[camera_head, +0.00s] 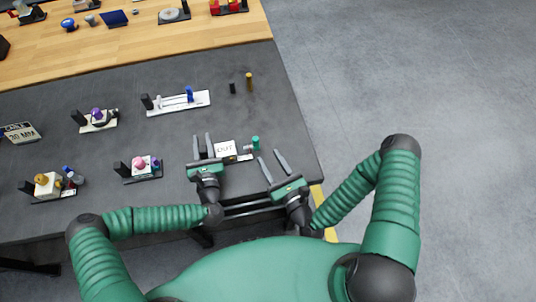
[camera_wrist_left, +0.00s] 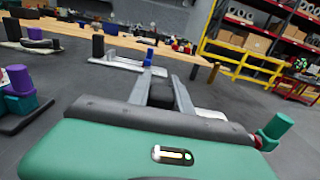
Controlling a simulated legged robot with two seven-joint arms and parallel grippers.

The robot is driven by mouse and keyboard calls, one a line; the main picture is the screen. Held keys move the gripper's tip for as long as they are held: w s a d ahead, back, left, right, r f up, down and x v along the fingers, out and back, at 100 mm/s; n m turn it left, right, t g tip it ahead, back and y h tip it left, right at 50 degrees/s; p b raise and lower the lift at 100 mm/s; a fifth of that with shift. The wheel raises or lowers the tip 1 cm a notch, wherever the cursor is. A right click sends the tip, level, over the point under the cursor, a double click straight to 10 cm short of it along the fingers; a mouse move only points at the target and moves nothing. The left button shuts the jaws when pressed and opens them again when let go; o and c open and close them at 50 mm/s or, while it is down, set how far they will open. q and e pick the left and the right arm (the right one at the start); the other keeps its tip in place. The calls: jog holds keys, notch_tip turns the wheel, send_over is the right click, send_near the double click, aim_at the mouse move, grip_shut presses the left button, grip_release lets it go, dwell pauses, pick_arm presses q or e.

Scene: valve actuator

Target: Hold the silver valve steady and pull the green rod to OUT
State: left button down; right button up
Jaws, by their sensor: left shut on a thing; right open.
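The green rod also shows at the right of the left wrist view (camera_wrist_left: 278,126). My left gripper (camera_head: 203,140) is shut on the left part of the silver valve. A dark block shows between its fingers in the left wrist view, and the gripper hides most of the valve body. My right gripper (camera_head: 274,162) is open and empty, just in front of and to the right of the green rod, apart from it.
A unit with a pink knob (camera_head: 139,163) stands close left of my left gripper. The table's right edge is close to my right gripper.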

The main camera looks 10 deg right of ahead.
pick_arm(q)
jog(key=shift+f, duration=0.15)
jog(key=c, duration=1.5)
grip_release()
jog(key=o, duration=0.4)
jog(key=shift+w+a, duration=0.1)
jog(key=shift+w, duration=0.1)
pick_arm(e)
jog(key=shift+w+a+f, duration=0.1)
jog(key=shift+w, duration=0.1)
pick_arm(q)
jog(key=shift+s, duration=0.15)
pick_arm(e)
jog(key=shift+s, duration=0.1)
